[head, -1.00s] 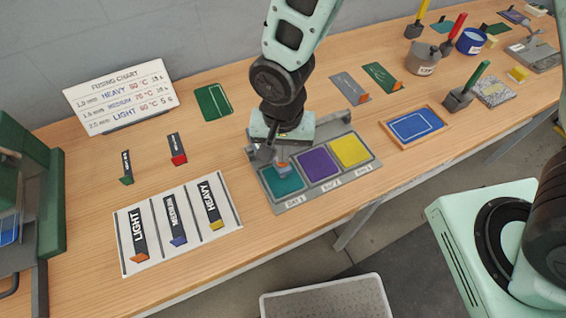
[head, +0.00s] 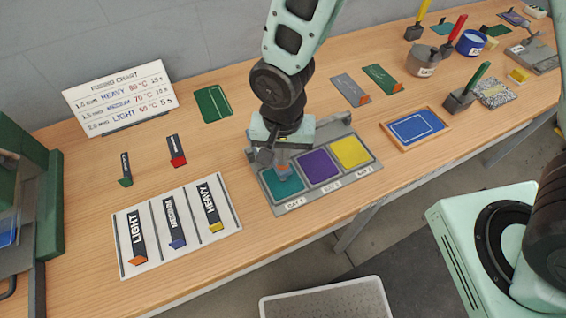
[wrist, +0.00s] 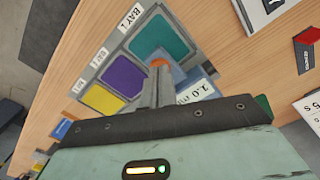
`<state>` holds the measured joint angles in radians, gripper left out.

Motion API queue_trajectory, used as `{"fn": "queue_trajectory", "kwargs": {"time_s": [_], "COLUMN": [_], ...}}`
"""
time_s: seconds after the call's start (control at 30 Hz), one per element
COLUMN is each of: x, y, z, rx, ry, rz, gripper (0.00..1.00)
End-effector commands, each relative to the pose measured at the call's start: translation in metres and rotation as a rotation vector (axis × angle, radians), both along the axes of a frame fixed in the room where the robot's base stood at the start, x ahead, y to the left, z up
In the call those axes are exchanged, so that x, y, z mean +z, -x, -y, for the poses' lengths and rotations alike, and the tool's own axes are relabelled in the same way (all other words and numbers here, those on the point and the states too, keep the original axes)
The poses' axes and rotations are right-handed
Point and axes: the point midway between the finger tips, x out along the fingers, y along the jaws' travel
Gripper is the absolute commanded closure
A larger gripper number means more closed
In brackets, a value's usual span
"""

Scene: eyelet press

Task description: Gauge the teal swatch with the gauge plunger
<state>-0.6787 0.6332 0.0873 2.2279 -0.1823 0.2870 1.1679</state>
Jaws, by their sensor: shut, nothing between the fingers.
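The teal swatch (head: 289,188) lies in the left bay of a grey three-bay tray; it also shows in the wrist view (wrist: 158,38), beside the "BAY 1" label. The gauge plunger shows an orange top (wrist: 159,63) in the wrist view, just beyond my fingertips at the swatch's edge. A blue-grey readout beside it (wrist: 196,90) shows "1.0 m", the rest cut off by my gripper. My gripper (head: 280,168) is shut and empty, pointing down over the plunger. The fingertips (wrist: 158,72) seem to be at the plunger's top; I cannot tell whether they touch it.
Purple (head: 318,168) and yellow (head: 351,152) swatches fill the other bays. A fusing chart (head: 118,97) stands at the back left. A white board (head: 180,250) with LIGHT, MEDIUM and HEAVY strips lies at the front left. A blue swatch in a wooden frame (head: 414,127) lies to the right.

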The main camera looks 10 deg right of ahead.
Motion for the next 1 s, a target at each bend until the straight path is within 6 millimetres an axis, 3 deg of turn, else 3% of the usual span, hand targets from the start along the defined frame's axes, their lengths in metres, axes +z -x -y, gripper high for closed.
{"fn": "queue_trajectory", "kwargs": {"time_s": [0.8, 1.0], "x": [0.063, 0.070], "y": [0.000, 0.000], "z": [0.000, 0.000], "rx": [0.000, 0.000], "ry": [0.000, 0.000], "rz": [0.000, 0.001], "gripper": [1.00, 1.00]}}
